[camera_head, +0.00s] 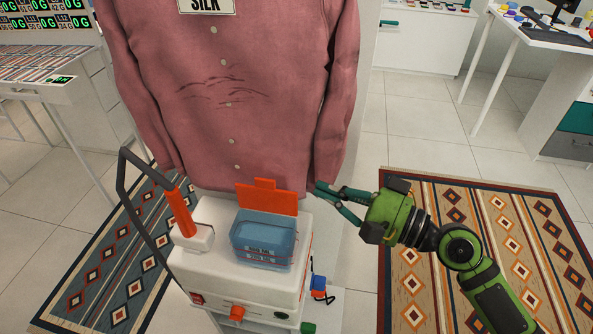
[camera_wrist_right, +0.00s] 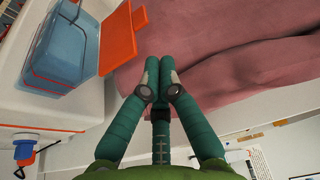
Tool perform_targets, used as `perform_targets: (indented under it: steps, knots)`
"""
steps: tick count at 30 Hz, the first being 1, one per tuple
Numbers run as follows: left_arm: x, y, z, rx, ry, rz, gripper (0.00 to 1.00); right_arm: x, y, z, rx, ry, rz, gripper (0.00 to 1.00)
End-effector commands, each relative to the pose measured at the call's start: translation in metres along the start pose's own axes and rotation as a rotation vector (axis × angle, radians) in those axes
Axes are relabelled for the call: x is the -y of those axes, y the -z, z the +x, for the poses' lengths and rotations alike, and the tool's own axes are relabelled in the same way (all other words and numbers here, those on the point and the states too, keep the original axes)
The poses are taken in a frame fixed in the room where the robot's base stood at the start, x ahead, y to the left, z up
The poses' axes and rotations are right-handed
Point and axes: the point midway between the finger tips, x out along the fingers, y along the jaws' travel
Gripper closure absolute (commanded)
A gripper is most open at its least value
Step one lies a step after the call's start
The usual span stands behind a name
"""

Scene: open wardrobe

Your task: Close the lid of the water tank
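The water tank (camera_head: 263,240) is a translucent blue box set in the top of a white machine, with volume markings on its front. It also shows at the upper left of the right wrist view (camera_wrist_right: 75,42). Its orange lid (camera_head: 266,198) stands open and upright along the tank's back edge; in the wrist view the lid (camera_wrist_right: 118,42) has a small tab. My right gripper (camera_head: 322,188) is right of the lid and apart from it. In the wrist view the fingertips (camera_wrist_right: 160,68) are together with nothing between them. My left gripper is not in view.
A pink shirt (camera_head: 235,90) hangs right behind the lid. An orange handle (camera_head: 180,212) on a dark bent tube rises left of the tank on the white machine (camera_head: 205,265). Patterned rugs lie on both sides. Free room is right of the machine.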

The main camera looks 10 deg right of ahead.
Motion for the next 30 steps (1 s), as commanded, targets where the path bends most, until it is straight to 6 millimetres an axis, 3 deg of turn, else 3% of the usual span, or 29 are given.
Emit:
perform_targets:
  steps: [15,30]
  knots:
    - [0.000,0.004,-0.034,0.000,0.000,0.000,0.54,0.000,0.000,0.084,-0.001,-0.001,-0.001,1.00]
    - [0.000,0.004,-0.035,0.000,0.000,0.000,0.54,-0.003,0.000,0.094,0.000,-0.003,-0.004,1.00]
